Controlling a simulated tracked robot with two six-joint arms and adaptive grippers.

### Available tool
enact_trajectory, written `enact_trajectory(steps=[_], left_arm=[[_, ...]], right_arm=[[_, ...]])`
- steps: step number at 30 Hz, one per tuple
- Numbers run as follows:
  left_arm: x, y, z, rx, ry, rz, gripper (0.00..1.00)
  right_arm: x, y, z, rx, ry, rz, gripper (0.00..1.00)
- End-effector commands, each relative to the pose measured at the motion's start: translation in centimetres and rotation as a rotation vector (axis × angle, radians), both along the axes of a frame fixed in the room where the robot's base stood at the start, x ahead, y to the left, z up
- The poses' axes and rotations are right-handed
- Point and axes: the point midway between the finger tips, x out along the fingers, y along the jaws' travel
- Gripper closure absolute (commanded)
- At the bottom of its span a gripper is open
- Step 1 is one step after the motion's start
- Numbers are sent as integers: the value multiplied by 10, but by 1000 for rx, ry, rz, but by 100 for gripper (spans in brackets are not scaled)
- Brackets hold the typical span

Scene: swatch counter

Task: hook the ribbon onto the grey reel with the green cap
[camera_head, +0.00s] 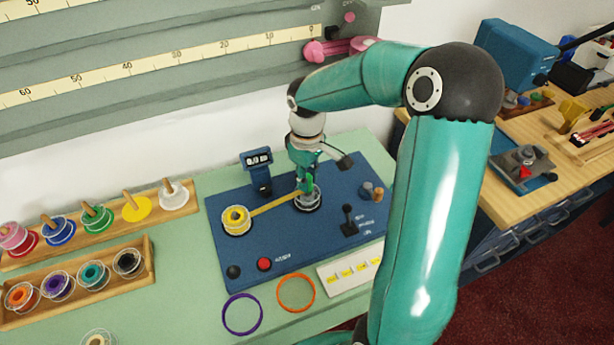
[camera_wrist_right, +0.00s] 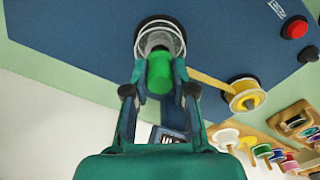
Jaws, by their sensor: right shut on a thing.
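The grey reel (camera_head: 308,199) stands on the blue panel. In the right wrist view the reel (camera_wrist_right: 158,36) has clear flanges, and the green cap (camera_wrist_right: 160,75) stands up from it toward me. My right gripper (camera_head: 305,185) is directly over the reel. In the right wrist view, its fingers (camera_wrist_right: 158,85) are closed on either side of the green cap. The yellow ribbon (camera_head: 275,204) runs straight from the yellow spool (camera_head: 236,220) to the reel. Its end is hidden near the fingers, so I cannot tell whether it is hooked. My left gripper is not in view.
A small display (camera_head: 258,160) stands behind the reel, and a black lever (camera_head: 348,212) is at its right. A red button (camera_head: 264,264) is near the panel's front. Wooden racks (camera_head: 148,270) of coloured spools are at left. Purple (camera_head: 242,314) and orange (camera_head: 296,293) rings mark the front counter.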

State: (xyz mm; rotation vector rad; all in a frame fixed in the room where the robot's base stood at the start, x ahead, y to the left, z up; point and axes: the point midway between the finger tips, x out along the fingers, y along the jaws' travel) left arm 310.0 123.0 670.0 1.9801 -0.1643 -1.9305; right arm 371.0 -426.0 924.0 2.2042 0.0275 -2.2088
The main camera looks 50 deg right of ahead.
Motion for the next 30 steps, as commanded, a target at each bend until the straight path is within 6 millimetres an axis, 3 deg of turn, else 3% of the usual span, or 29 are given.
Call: enact_trajectory(steps=[13, 24, 25, 30], left_arm=[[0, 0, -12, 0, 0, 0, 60], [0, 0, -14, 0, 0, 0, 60], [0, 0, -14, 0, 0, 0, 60], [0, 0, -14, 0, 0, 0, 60]], right_arm=[[0, 0, -15, 0, 0, 0, 92], [0, 0, -17, 0, 0, 0, 92], [0, 0, -17, 0, 0, 0, 72], [0, 0, -17, 0, 0, 0, 46]])
